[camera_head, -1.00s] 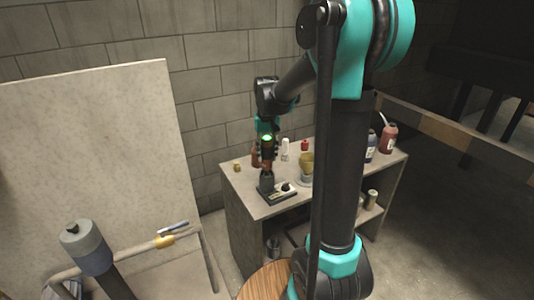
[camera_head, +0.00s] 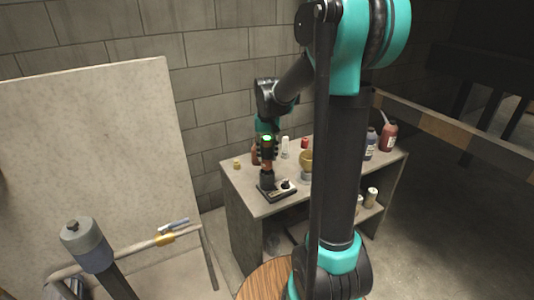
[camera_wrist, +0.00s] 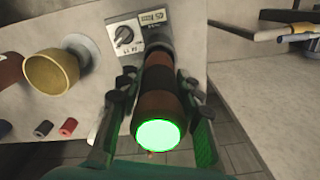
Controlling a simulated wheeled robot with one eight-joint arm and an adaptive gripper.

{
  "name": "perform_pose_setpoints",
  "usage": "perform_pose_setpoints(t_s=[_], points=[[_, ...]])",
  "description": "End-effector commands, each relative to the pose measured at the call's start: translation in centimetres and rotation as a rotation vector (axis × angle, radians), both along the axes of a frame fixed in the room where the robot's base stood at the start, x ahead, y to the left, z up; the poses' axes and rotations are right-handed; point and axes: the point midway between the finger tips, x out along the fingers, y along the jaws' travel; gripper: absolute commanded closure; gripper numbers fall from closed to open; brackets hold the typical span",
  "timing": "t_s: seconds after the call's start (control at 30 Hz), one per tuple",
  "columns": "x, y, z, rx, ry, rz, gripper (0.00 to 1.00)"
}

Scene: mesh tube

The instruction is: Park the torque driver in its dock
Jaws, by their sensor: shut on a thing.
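The torque driver (camera_wrist: 158,75) is a dark cylinder with brown bands and a glowing green end cap. My gripper (camera_wrist: 157,98) is shut on it, one finger on each side. In the head view, my gripper (camera_head: 267,152) is above the bench's left part, with the driver (camera_head: 267,167) upright below it. The dock (camera_head: 281,192) is a dark base with a light panel and a dial, lying on the bench top. Its panel (camera_wrist: 126,36) shows beyond the driver in the wrist view. The driver's lower end meets the dock's left side; whether it is seated is hidden.
A yellow cup (camera_wrist: 54,74) stands close to the dock. Several bottles, including a red one (camera_head: 388,138), stand along the back of the bench (camera_head: 235,182). Small coloured caps (camera_wrist: 68,126) lie near the cup. A pale panel (camera_head: 100,150) stands at left.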

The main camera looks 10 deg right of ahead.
Motion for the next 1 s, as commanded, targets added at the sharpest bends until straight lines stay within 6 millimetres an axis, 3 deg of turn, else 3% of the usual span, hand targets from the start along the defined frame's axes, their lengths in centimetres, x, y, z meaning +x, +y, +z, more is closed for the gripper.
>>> perform_pose_setpoints(t_s=[1.0], points=[[0.00, 0.00, -1.02, 0.000, 0.000, 0.000, 1.00]])
